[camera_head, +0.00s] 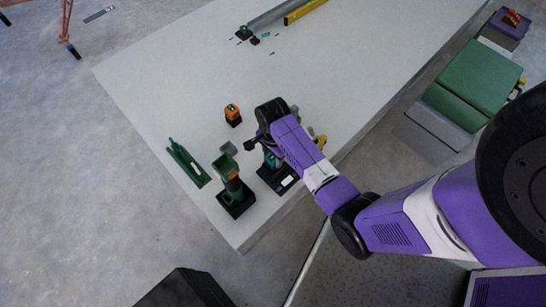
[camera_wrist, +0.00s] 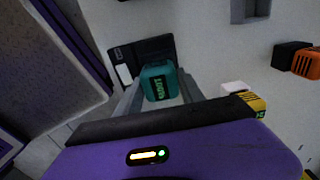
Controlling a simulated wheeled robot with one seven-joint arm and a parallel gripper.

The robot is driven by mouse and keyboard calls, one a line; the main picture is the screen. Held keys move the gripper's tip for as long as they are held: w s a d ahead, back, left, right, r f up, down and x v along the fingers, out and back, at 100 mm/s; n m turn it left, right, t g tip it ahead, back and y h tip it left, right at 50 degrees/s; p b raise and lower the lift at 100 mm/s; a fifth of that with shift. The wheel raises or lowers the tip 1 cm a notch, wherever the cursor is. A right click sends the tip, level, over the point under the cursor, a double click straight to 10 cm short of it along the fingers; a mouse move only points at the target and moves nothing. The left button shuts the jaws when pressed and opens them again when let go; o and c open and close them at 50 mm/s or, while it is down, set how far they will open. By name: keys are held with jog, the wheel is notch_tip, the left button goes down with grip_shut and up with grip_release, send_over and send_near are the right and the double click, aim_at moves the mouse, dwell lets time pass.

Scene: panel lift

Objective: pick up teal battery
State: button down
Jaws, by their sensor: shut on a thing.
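The teal battery (camera_wrist: 158,82) sits between the two grey fingers of my gripper (camera_wrist: 160,88) in the wrist view, with its lettered face toward the camera. My gripper is shut on it. A black charger (camera_wrist: 139,55) with a white label lies just behind and below the battery. In the head view the charger (camera_head: 283,181) stands near the panel's front edge, and a little of the teal battery (camera_head: 269,161) shows above it, mostly hidden by my wrist. I cannot tell whether the battery still touches the charger.
A green and orange drill (camera_head: 231,172) stands on a black base left of the charger. A green tool (camera_head: 188,164) lies farther left, and an orange and black block (camera_head: 232,115) stands behind. A yellow item (camera_head: 320,141) is right of my wrist.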

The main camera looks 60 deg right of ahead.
notch_tip(320, 180, up, 20)
jog(key=p, duration=0.5)
jog(key=shift+f, duration=0.15)
